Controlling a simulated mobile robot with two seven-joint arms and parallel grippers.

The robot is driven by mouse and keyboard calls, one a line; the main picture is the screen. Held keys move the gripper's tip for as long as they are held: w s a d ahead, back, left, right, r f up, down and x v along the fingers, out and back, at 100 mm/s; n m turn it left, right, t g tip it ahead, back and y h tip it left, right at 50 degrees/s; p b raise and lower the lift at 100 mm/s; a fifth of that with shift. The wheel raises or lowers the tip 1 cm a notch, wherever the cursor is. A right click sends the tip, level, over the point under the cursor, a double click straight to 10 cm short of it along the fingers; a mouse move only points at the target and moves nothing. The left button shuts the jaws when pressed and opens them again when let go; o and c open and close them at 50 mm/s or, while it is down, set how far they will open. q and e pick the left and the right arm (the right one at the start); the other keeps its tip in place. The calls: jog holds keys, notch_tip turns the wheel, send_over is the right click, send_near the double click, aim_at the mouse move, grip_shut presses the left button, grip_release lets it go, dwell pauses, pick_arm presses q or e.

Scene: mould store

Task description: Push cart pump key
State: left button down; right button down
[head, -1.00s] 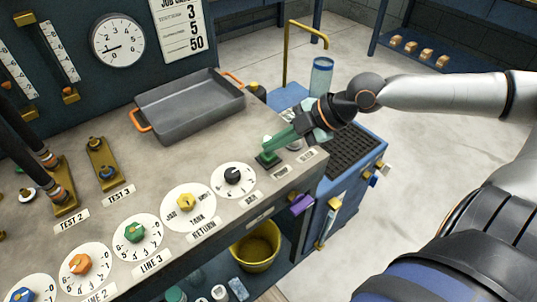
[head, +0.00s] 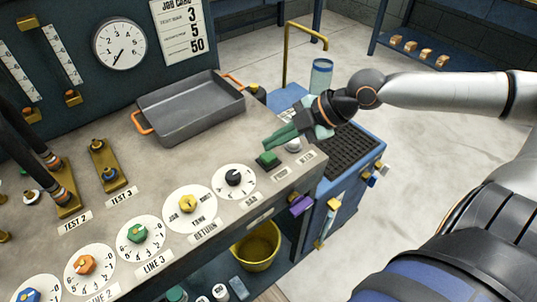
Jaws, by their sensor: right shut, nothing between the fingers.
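My left gripper is not in view.
A grey tray (head: 190,108) with orange handles lies behind the keys. A black knob (head: 233,177) and a yellow knob (head: 187,203) are on dials to the left. A blue cart (head: 352,180) with a black grate and brass spout stands against the bench's right end.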

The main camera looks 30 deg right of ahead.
aim_at(274, 155)
notch_tip(274, 155, up, 6)
jog(key=p, duration=0.5)
dwell(2.5)
